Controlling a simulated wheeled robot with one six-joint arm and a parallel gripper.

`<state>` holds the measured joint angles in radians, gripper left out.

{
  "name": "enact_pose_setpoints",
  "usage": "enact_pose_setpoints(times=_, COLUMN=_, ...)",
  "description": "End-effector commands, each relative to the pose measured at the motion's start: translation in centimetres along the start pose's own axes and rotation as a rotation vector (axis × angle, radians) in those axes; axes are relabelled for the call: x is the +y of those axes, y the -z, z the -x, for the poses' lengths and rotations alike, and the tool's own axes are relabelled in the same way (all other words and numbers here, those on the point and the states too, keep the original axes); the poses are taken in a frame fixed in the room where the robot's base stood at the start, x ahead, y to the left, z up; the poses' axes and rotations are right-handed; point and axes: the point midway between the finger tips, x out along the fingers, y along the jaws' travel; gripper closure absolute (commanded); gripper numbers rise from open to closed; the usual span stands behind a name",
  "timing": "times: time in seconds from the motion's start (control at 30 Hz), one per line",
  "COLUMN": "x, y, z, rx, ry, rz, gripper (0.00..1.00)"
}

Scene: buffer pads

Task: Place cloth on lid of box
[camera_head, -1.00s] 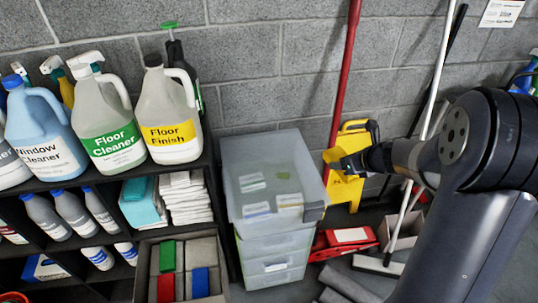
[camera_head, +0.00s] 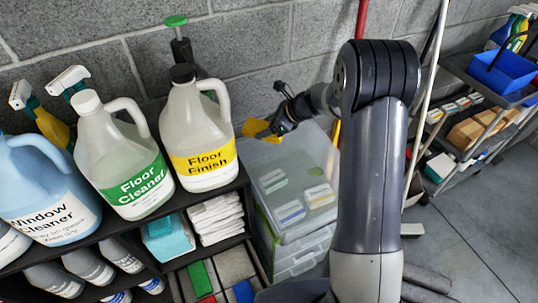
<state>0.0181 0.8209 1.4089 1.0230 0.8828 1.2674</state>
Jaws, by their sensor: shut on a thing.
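My gripper (camera_head: 276,126) is shut on a yellow cloth (camera_head: 255,129) in the head view. The cloth sticks out to the left of the jaws, by the Floor Finish jug. The box (camera_head: 288,222) is a stack of translucent plastic drawers with a pale, see-through lid (camera_head: 268,158) on top. My gripper and the cloth are over the far left part of the lid. I cannot tell whether the cloth touches it. My arm comes in from the right and covers the right side of the box.
A dark shelf (camera_head: 160,215) with large jugs, including Floor Finish (camera_head: 196,130) and Floor Cleaner (camera_head: 118,160), stands close to the box's left. A grey brick wall (camera_head: 245,45) is behind. A cart with a blue bin (camera_head: 503,73) is at right. Floor (camera_head: 480,240) is clear at lower right.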

Motion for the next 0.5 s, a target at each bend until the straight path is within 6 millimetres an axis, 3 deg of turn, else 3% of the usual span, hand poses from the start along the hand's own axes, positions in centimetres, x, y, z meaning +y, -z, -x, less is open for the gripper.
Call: enact_pose_setpoints(times=0.5, x=0.0, y=4.5, z=-4.5, rx=0.001, ry=0.001, rz=-0.002, gripper=0.64)
